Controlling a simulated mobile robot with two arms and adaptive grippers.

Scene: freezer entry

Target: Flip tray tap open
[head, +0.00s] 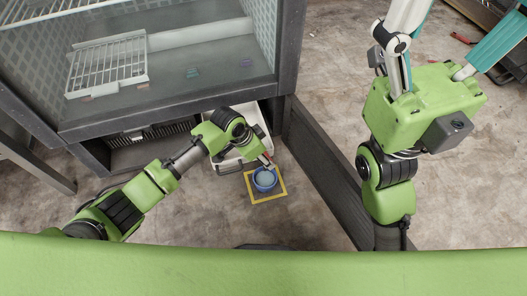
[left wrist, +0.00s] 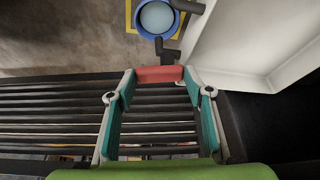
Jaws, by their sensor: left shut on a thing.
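My left gripper (head: 265,160) is low in front of the freezer, beside the white tray (head: 228,167). In the left wrist view my left gripper (left wrist: 160,76) has its teal fingers closed on a red tap handle (left wrist: 159,73). The dark tap stem (left wrist: 167,52) shows just beyond the handle, close to the white tray wall (left wrist: 240,40). A blue bowl (head: 265,180) with pale contents stands on the floor below, and the bowl also shows in the left wrist view (left wrist: 157,18). My right gripper (head: 460,30) is raised at the upper right, fingers spread wide, tips partly cut off.
A yellow square outline (head: 269,200) on the floor surrounds the bowl. The glass-fronted freezer (head: 170,110) stands behind, with a wire rack (head: 107,65) and small coloured items inside. A dark panel (head: 318,170) stands right of the bowl. Concrete floor (head: 325,70) is clear beyond it.

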